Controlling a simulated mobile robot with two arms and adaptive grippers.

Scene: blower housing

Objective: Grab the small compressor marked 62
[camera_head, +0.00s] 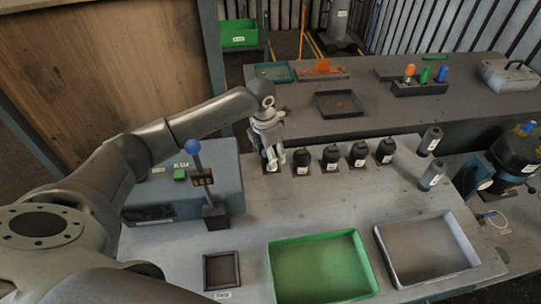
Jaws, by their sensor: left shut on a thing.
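A row of small dark compressors with white labels stands along the back of the grey table. My left gripper (268,148) points down at the left end of this row. It is shut on the leftmost small compressor (272,165), which is mostly hidden by the fingers. The compressor just right of it (302,162) stands free, and another (331,158) stands beyond that. The number labels are too small to read, so I cannot tell which one is marked 62. My right gripper is not in view.
A green tray (322,292) and a grey tray (467,240) sit at the table's front. Two grey cylinders (431,140) (432,176) stand at the right.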

